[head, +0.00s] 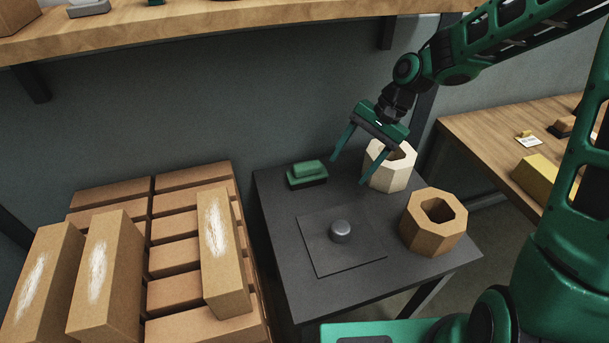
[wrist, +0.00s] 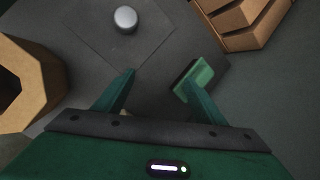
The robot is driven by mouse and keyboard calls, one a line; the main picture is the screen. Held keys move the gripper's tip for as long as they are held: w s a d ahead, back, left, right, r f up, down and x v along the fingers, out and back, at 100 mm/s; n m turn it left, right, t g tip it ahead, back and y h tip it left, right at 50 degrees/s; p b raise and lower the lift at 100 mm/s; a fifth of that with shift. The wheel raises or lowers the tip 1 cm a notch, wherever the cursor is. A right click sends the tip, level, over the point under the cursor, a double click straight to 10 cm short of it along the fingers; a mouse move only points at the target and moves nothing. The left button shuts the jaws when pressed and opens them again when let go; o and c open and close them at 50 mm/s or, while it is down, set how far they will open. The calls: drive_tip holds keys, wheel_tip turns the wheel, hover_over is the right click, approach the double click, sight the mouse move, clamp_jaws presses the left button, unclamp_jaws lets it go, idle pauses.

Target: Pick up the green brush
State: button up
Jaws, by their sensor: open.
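The green brush (head: 307,170) lies on the dark table (head: 285,215) near its far left corner, green handle up over a dark base. My gripper (head: 348,171) is open and empty above the table, just right of the brush in the head view. In the wrist view my gripper (wrist: 159,81) shows both fingers apart. There the brush (wrist: 203,74) is beside the right finger, whose tip overlaps part of it. The brush is not between the fingers. I cannot tell whether the finger touches it.
A cream hollow block (head: 378,178) stands close to my right finger, and a tan hollow block (head: 430,240) is nearer. A grey knob (head: 340,231) sits on a dark square plate (head: 325,263). Stacked bricks (head: 175,250) stand left; a wooden shelf (head: 200,30) hangs above.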

drive_tip(key=w+a+m+g+y, duration=0.1)
drive_tip(key=w+a+m+y, duration=0.1)
drive_tip(key=a, duration=0.1)
drive_tip(key=w+a+m+y, duration=0.2)
drive_tip(key=w, duration=0.1)
drive_tip(key=w+a+m+g+y, duration=0.1)
drive_tip(key=w+a+m+y, duration=0.1)
drive_tip(key=a+m+y, duration=0.1)
drive_tip(key=shift+w+a+r+g, duration=0.15)
drive_tip(key=shift+a+r+g, duration=0.15)
drive_tip(key=shift+r, duration=0.1)
drive_tip(key=shift+w+r+m+y, duration=0.1)
drive_tip(key=shift+w+m+y, duration=0.15)
drive_tip(key=shift+m+y, duration=0.05)
approach(293, 173)
drive_tip(key=x, duration=0.3)
drive_tip(key=shift+a, duration=0.2)
drive_tip(key=shift+x, duration=3.4)
drive_tip(key=shift+c, duration=0.3)
drive_tip(key=c, duration=1.2)
